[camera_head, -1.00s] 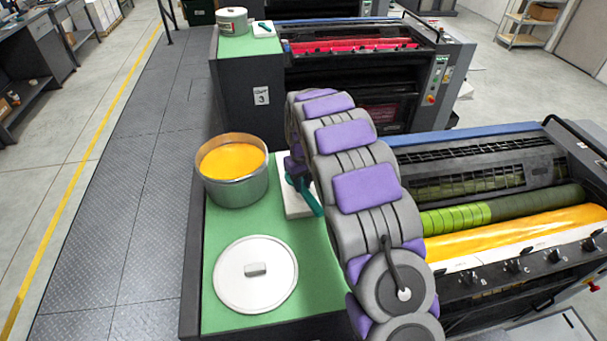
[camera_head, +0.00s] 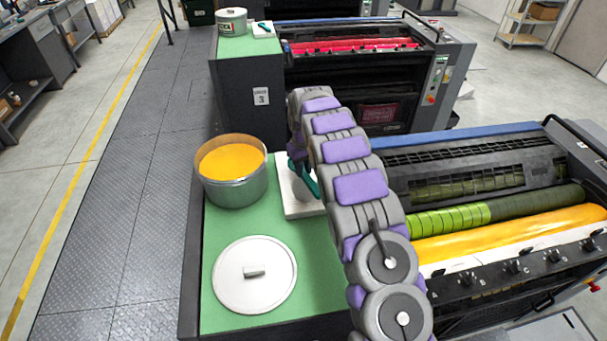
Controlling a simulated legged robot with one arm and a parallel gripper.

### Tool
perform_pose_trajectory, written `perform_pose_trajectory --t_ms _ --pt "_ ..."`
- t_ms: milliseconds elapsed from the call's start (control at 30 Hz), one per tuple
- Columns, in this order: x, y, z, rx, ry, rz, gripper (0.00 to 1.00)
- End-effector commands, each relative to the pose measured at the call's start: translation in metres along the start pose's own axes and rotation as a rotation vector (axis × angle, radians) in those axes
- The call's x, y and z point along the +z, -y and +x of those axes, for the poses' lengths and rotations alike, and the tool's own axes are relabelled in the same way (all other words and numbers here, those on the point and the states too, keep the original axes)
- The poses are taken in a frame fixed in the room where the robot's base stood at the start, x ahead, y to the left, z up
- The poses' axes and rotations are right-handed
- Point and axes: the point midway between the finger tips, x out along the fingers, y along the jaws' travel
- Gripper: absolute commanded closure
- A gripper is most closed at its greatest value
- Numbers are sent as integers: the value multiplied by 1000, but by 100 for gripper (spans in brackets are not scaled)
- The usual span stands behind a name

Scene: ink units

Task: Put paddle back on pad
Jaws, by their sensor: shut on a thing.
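The white pad (camera_head: 292,206) lies on the green worktop, right of the ink can and partly hidden by my arm. The teal paddle (camera_head: 311,183) is at the pad, held upright or tilted; I cannot tell whether its lower end touches the pad. My gripper (camera_head: 298,165) is shut on the paddle, above the pad's far part. My arm hides much of the gripper and some of the paddle.
An open can of yellow ink (camera_head: 231,172) stands just left of the pad. Its round white lid (camera_head: 254,289) lies on the green worktop (camera_head: 222,230) in front. The press with yellow ink rollers (camera_head: 500,236) is right of my arm.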

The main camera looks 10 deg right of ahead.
Motion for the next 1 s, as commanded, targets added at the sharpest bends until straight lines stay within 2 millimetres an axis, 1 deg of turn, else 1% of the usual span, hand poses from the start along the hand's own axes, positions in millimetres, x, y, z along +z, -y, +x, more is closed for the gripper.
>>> perform_pose_trajectory --t_ms 33,100,167,467,500,700,767,1000 --pt "1 0 10 -1 4 0 100" --pt "1 0 20 -1 4 0 100" --pt "2 1 26 -1 5 0 100" --pt "1 1 28 0 3 0 100" --pt "1 1 28 -1 3 0 75" --pt "1 1 28 0 2 0 56" --pt "1 1 28 0 2 0 51" --pt "1 1 27 0 2 0 51"
